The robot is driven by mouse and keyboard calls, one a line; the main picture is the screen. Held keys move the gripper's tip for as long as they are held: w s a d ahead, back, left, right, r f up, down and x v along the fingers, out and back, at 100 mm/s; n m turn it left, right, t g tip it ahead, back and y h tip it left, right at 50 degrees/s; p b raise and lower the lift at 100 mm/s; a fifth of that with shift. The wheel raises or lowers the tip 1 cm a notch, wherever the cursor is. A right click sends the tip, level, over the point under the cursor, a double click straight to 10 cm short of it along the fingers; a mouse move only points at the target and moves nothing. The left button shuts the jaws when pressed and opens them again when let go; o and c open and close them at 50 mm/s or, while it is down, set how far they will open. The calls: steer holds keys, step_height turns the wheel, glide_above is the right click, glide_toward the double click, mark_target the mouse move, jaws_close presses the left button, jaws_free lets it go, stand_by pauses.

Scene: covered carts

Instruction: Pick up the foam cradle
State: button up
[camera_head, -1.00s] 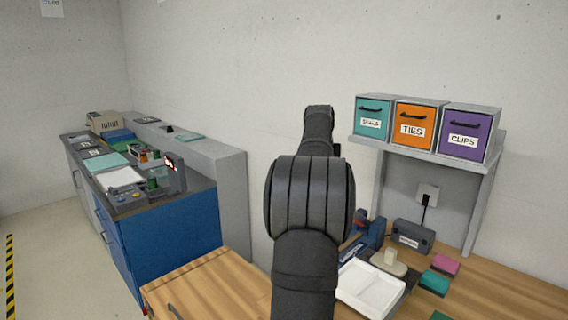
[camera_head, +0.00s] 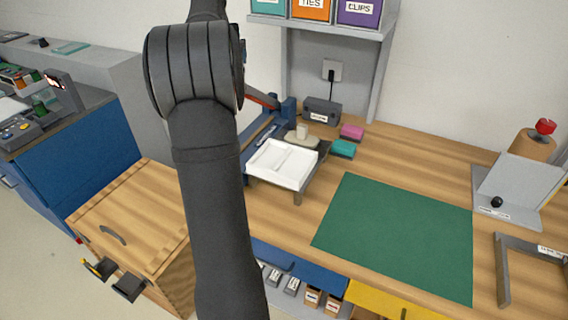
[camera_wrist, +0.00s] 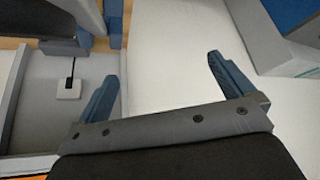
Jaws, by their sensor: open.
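I cannot pick out a foam cradle with certainty. A white shallow tray (camera_head: 283,164) with a raised divider sits on a dark stand on the wooden bench, right of my arm in the head view. A wooden cart (camera_head: 135,215) at the lower left has a closed lid with a dark handle (camera_head: 113,236), and its inside is hidden. My gripper (camera_wrist: 163,88) is open and empty in the wrist view, with its blue fingers spread in front of the pale wall. The gripper does not show in the head view.
A green mat (camera_head: 400,235) lies bare on the bench. A shelf (camera_head: 330,25) with labelled bins rises at the back. A blue cabinet (camera_head: 70,155) stands left.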

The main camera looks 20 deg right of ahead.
steer(key=c, duration=1.3)
